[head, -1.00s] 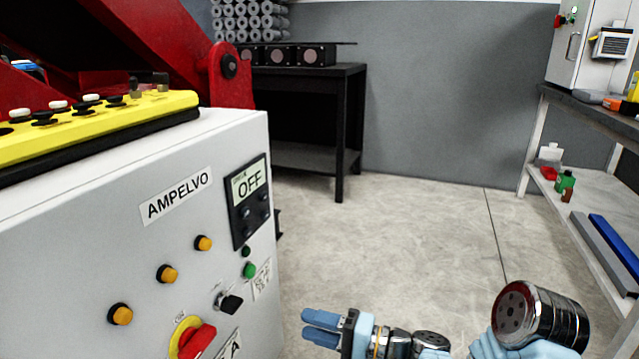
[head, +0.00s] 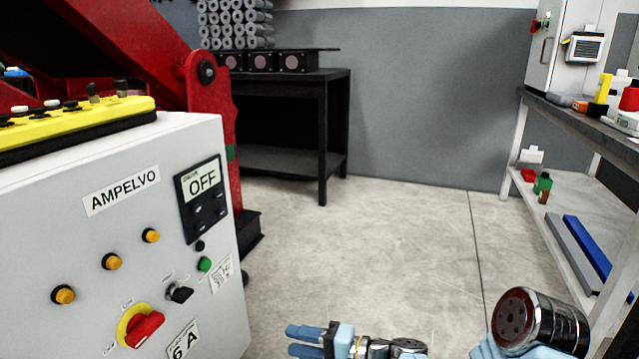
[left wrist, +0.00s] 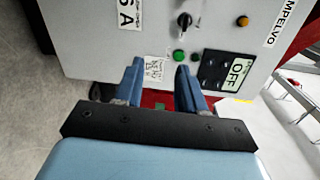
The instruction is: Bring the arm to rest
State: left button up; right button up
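My left gripper (head: 304,340) is low in the head view, to the right of the grey control cabinet (head: 95,235) and apart from it. The left wrist view shows the same gripper (left wrist: 160,85) with its two blue fingers spread and nothing between them; the cabinet front (left wrist: 110,35) lies beyond them. The cabinet carries an AMPELVO label, a display (head: 202,187) reading OFF, a red rotary switch (head: 142,328) on a yellow plate, a black selector (head: 180,292) and a green button (head: 204,264). My right gripper is not in view; part of an arm of mine shows at the lower right.
A yellow control panel (head: 80,122) sits on the cabinet, with red machinery (head: 208,110) behind. A black table (head: 322,130) stands at the back wall. A workbench (head: 590,125) with a lower shelf lines the right side. The floor (head: 390,235) between is clear.

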pick_arm(q)
jog(key=s+a+f+g+h, duration=0.2)
jog(key=a+f, duration=0.2)
jog(key=f, duration=0.4)
jog(key=s+a+f+m+g+h, duration=0.1)
jog(key=s+a+f+g+h, duration=0.15)
jog(key=a+f, duration=0.35)
jog(key=s+a+f+g+h, duration=0.1)
jog(key=a+f+g+h, duration=0.15)
jog(key=f, duration=0.65)
jog(key=s+f+n+g+h, duration=0.1)
jog(key=s+f+n+h, duration=0.1)
jog(key=s+f+h, duration=0.55)
jog(key=s+d+r+n+t+h, duration=0.1)
jog(key=s+d+n+t+h, duration=0.2)
jog(key=s+d+n+h, duration=0.1)
jog(key=shift+s+d+n+t+h+p, duration=0.2)
jog(key=shift+s+n+t+h+p, duration=0.2)
jog(key=shift+n+h, duration=0.45)
